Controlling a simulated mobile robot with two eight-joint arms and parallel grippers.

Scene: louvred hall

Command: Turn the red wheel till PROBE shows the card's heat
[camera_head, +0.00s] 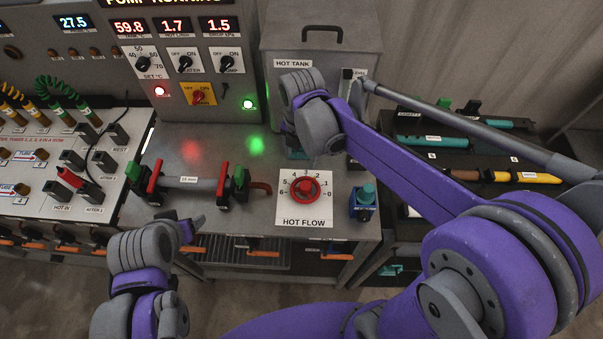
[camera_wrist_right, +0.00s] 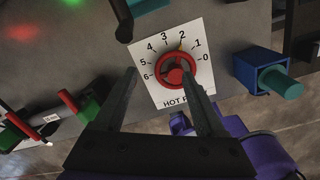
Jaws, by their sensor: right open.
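The red wheel (camera_head: 305,188) sits on a white HOT FLOW plate (camera_head: 291,214) numbered 0 to 6. In the right wrist view the red wheel (camera_wrist_right: 175,70) lies ahead between my open fingers (camera_wrist_right: 162,74), with no visible grip on it. No card with a heat is legible. My left gripper (camera_head: 192,226) is at the bench's front; its jaws are unclear.
A blue block with a teal knob (camera_head: 364,200) stands right of the plate. A pipe with red and green handles (camera_head: 190,182) lies to the left. The HOT TANK (camera_head: 318,50) stands behind. The panel shows 59.8, 1.7 and 1.5; a rack (camera_head: 470,150) is at the right.

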